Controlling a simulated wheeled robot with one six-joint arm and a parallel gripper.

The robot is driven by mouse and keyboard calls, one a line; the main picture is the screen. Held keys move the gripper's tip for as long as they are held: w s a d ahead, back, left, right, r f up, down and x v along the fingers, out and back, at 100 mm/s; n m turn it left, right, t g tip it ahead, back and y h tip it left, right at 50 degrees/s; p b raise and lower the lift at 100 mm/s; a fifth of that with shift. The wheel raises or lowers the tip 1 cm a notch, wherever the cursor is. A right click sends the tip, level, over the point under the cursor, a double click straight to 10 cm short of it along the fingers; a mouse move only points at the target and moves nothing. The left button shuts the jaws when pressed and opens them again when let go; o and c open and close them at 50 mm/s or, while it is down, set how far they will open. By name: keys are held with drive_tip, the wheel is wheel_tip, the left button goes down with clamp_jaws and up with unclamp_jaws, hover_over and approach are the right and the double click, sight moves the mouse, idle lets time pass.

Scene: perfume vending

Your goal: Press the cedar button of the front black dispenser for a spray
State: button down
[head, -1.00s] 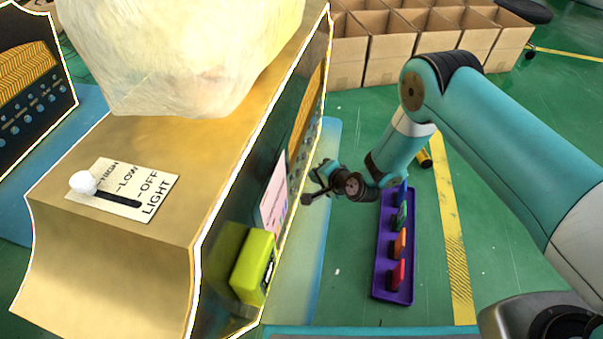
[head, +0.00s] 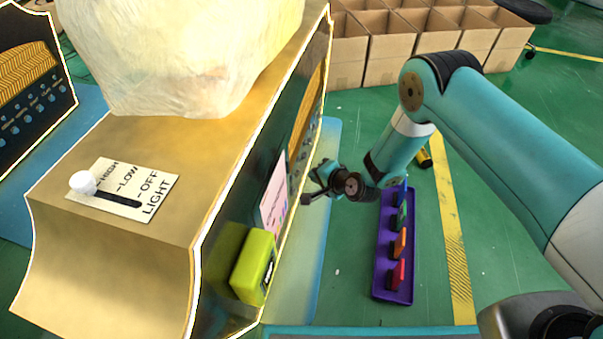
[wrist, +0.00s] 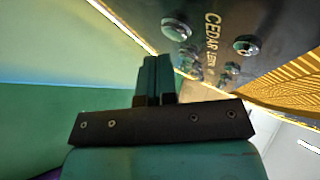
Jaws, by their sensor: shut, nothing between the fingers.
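The front black dispenser (head: 318,105) has a tan top and a dark front panel, seen at a steep angle in the head view. In the wrist view its panel (wrist: 290,40) carries a CEDAR label (wrist: 211,38), with round metal buttons on both sides, one left of it (wrist: 176,28) and one right of it (wrist: 247,45). I cannot tell for certain which belongs to cedar. My gripper (wrist: 157,72) is shut and empty, its fingertips close to the panel below the label in the picture. Contact cannot be judged. In the head view my gripper (head: 312,187) is beside the panel.
A yellow-green box (head: 254,266) and a pink sign (head: 273,202) are on the panel's near part. A purple tray (head: 380,270) with several coloured pieces lies below my arm. Another dispenser (head: 35,85) stands at left. Cardboard boxes (head: 390,50) stand behind.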

drive_tip(key=shift+a, duration=0.35)
drive_tip(key=shift+w+a, duration=0.15)
drive_tip(key=shift+a, duration=0.3)
idle(0.5)
idle(0.4)
drive_tip(key=shift+s+d, duration=0.2)
drive_tip(key=shift+d, duration=0.65)
drive_tip(key=shift+p, duration=0.3)
drive_tip(key=shift+s+d+p, duration=0.2)
drive_tip(key=shift+d+p, duration=0.05)
drive_tip(key=shift+d, duration=0.55)
drive_tip(key=shift+s+d+p, duration=0.15)
drive_tip(key=shift+d+p, duration=0.1)
drive_tip(key=shift+d, duration=0.6)
drive_tip(key=shift+s+d+p, duration=0.2)
drive_tip(key=shift+d+p, duration=0.05)
drive_tip(key=shift+d, duration=0.55)
